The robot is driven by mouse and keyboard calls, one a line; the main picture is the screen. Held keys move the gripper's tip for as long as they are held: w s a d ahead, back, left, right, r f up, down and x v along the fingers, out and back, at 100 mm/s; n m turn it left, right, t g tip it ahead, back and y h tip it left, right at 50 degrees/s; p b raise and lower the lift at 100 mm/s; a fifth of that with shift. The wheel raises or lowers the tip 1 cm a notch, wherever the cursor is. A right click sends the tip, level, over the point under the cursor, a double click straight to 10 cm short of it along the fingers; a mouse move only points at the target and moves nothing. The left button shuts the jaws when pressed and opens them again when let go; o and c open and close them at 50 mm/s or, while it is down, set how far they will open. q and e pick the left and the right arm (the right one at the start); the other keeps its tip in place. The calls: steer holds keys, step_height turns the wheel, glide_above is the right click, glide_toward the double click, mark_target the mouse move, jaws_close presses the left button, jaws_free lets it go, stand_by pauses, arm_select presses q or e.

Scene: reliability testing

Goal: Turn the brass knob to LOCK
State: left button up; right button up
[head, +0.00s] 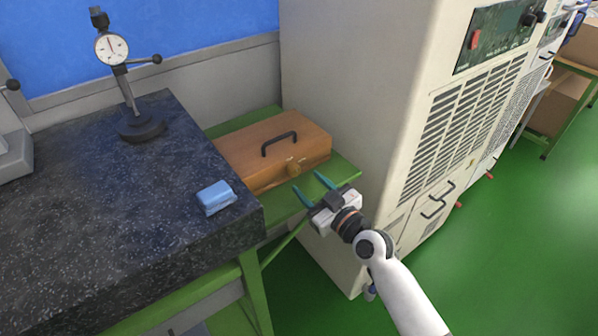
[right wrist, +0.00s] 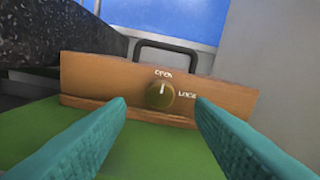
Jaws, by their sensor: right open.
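The brass knob (head: 293,170) is on the front face of a brown wooden box (head: 245,150) with a black handle on its lid. In the right wrist view the knob (right wrist: 160,94) shows face-on, its pale mark pointing up to OPEN; LOCK is lettered to its right. My right gripper (head: 308,188) is open and empty, in front of the box, its teal fingers toward the knob and apart from it. In the right wrist view the fingers (right wrist: 160,110) stand either side of the knob, nearer the camera. My left gripper is not in view.
The box rests on a green shelf (head: 345,166). A dark granite slab (head: 80,230) at left bears a blue block (head: 215,197) and a dial gauge stand (head: 140,128). A tall cream cabinet (head: 350,80) stands close on the right. Green floor is clear at lower right.

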mark_target(297, 173)
steer(key=x, duration=0.5)
steer(key=c, duration=1)
